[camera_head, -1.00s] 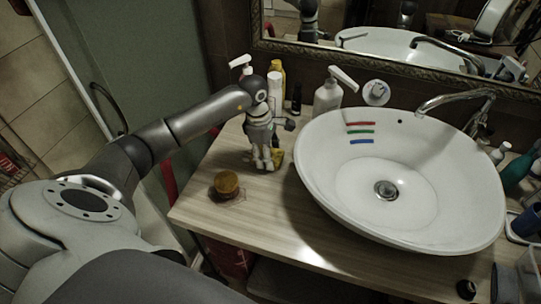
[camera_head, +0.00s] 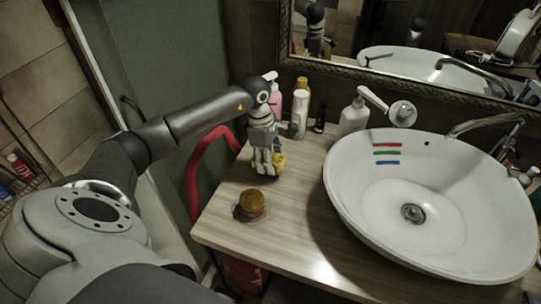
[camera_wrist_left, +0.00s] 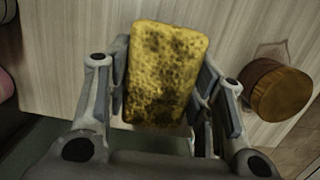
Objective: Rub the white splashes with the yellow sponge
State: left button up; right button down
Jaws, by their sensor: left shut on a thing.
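My left gripper (camera_head: 265,168) is shut on the yellow sponge (camera_head: 281,162), above the left part of the wooden counter. In the left wrist view the sponge (camera_wrist_left: 166,72) sits between the two fingers (camera_wrist_left: 170,95), its porous, dark-spotted face towards the camera. I cannot tell whether the sponge touches the counter. I cannot make out any white splashes; red, green and blue stripes (camera_head: 386,153) mark the inner wall of the white basin (camera_head: 350,205). My right gripper is not in view.
A round brown-lidded jar (camera_head: 251,203) stands near the counter's (camera_head: 300,235) front left, also in the wrist view (camera_wrist_left: 277,90). Several bottles stand behind the gripper, with a pump bottle (camera_head: 354,117) beside the basin. The faucet (camera_head: 480,124) is at the back right. The counter's front middle is clear.

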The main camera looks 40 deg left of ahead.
pick_arm(q)
notch_tip(320, 180, up, 2)
jog(key=shift+d+r+p, duration=0.1)
jog(key=shift+p, duration=0.3)
notch_tip(320, 180, up, 2)
jog(key=shift+p, duration=0.55)
jog(key=shift+r, duration=0.4)
